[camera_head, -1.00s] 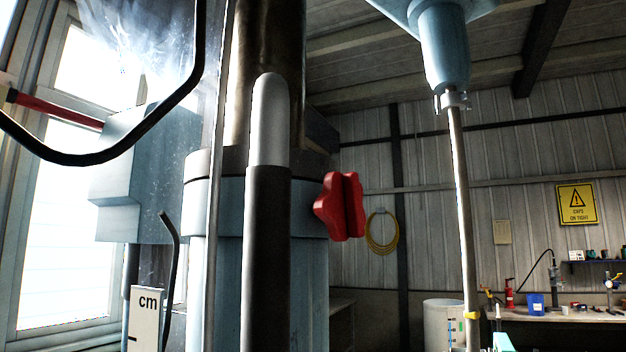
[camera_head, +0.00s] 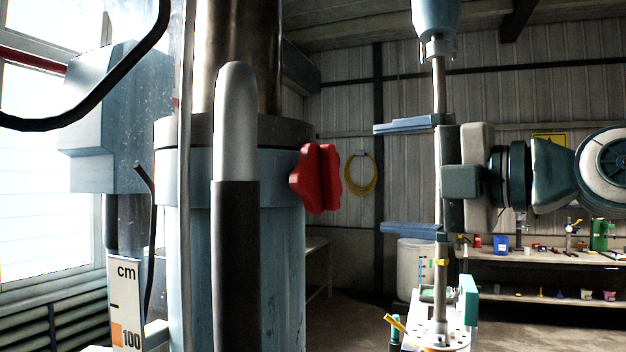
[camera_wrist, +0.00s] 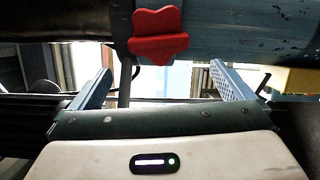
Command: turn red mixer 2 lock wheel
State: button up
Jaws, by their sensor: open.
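The red lock wheel (camera_head: 317,178) is a lobed knob on the right side of the pale blue column (camera_head: 230,250), just below its dark collar. My gripper (camera_head: 378,178) is to the right of the wheel at about its height, its two blue fingers spread one above the other and pointing left at it. A gap remains between the fingertips and the wheel. In the wrist view the wheel (camera_wrist: 157,36) is at the top centre, beyond the open fingers (camera_wrist: 160,70) and between their lines. Nothing is between the fingers.
A thin steel mixer shaft (camera_head: 438,90) hangs at the right, behind or close to my gripper in the picture. A dark rod with a pale tip (camera_head: 236,120) stands before the column. A workbench (camera_head: 540,262) is at the back right.

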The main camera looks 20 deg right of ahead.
aim_at(321, 178)
jog(key=p+x, duration=0.4)
jog(key=x, duration=0.9)
jog(key=shift+w+a+r, duration=0.2)
jog(key=shift+w, duration=0.15)
jog(key=c, duration=0.6)
